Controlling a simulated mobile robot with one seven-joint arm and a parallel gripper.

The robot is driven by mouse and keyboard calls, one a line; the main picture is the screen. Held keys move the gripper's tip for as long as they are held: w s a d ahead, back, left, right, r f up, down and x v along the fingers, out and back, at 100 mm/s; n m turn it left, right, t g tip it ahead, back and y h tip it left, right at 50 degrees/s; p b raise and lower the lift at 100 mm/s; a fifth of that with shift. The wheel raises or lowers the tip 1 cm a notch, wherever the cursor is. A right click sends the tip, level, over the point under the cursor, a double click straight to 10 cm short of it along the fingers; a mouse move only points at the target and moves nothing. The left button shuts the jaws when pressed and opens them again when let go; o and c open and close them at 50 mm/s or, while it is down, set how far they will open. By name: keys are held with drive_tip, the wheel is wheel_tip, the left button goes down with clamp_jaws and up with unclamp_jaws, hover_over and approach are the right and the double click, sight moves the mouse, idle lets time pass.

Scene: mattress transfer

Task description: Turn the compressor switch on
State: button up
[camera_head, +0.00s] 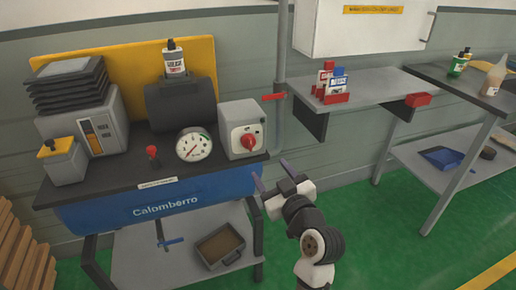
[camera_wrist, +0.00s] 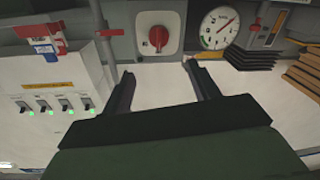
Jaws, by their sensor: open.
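The compressor switch is a red rotary knob (camera_head: 247,141) on a light grey box at the right end of the blue compressor (camera_head: 160,207). In the wrist view, the red knob (camera_wrist: 158,37) is at the top, ahead of the fingers and between their directions. My gripper (camera_head: 272,175) is in front of and below the switch box, to its right, apart from it. Its two dark fingers are spread with nothing between them; they also show in the wrist view (camera_wrist: 163,88). The exact gap to the knob is hard to judge.
A pressure gauge (camera_head: 194,145) and a small red-tipped lever (camera_head: 152,152) are left of the switch. A red-handled valve (camera_head: 273,97) on a vertical pipe is close behind it. A shelf (camera_head: 365,90) with small boxes is at right. Green floor lies open at lower right.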

sight(252, 145)
drive_tip(key=p+x, duration=0.3)
drive_tip(key=x, duration=0.9)
drive_tip(key=shift+f, duration=0.1)
drive_tip(key=shift+w+a+f+p, duration=0.1)
drive_tip(key=shift+w+p, duration=0.1)
drive_tip(key=shift+w, duration=0.15)
drive_tip(key=shift+w+a+f+p, duration=0.1)
drive_tip(key=shift+w+p, duration=0.1)
drive_tip(key=shift+w, duration=0.2)
drive_tip(key=shift+c, duration=0.2)
drive_tip(key=c, duration=0.9)
